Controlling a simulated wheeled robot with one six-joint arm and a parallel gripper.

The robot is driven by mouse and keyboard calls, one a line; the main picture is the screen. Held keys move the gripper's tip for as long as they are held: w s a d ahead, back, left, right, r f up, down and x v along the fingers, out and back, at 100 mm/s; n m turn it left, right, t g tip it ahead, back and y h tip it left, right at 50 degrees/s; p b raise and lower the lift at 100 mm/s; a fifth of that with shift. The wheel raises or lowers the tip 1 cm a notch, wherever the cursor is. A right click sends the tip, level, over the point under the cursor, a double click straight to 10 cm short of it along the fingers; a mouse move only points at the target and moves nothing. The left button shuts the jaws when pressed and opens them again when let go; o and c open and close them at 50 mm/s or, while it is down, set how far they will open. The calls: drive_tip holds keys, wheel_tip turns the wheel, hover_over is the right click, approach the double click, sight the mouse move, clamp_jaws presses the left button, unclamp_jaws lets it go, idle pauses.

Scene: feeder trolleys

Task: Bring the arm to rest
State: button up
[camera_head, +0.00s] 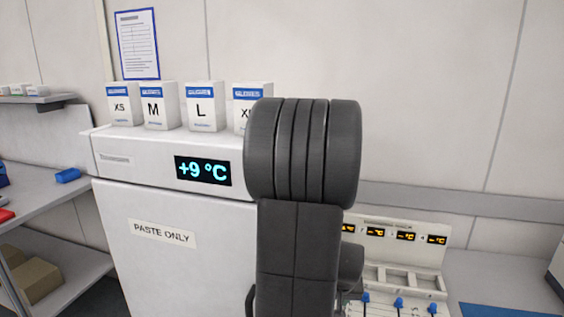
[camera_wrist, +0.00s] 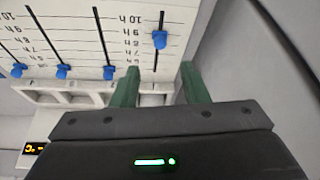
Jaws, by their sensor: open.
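My gripper (camera_wrist: 160,68) shows in the wrist view with its two green fingers apart and nothing between them. Its fingertips are in front of a white panel (camera_wrist: 75,25) with slots, hour marks and blue slider knobs. I cannot tell whether the fingers touch anything. One blue knob (camera_wrist: 159,39) sits at a different height from the other knobs. In the head view my dark arm (camera_head: 300,160) stands upright in the middle. The gripper is not visible there.
A white fridge (camera_head: 110,235) marked PASTE ONLY, reading +9 °C, stands left of my arm with several size-labelled boxes (camera_head: 205,107) on top. A slider unit (camera_head: 400,265) with small displays is at right, partly behind my arm. A grey shelf bench (camera_head: 40,200) is at far left.

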drive_tip(key=x, duration=0.9)
drive_tip(key=w+d+p, duration=0.1)
drive_tip(key=w, duration=0.2)
drive_tip(key=w+p, duration=0.1)
drive_tip(key=w, duration=0.1)
drive_tip(key=w+d+p, duration=0.1)
drive_tip(key=w, duration=0.2)
drive_tip(key=shift+w+d+r+p, duration=0.2)
drive_tip(key=shift+w+d+p, duration=0.1)
drive_tip(key=shift+w+p, duration=0.1)
drive_tip(key=shift+w+r, duration=0.15)
drive_tip(key=shift+r, duration=0.15)
drive_tip(key=b+v, duration=0.1)
drive_tip(key=v, duration=1)
drive_tip(key=shift+s+r, duration=0.25)
drive_tip(key=shift+r, duration=0.1)
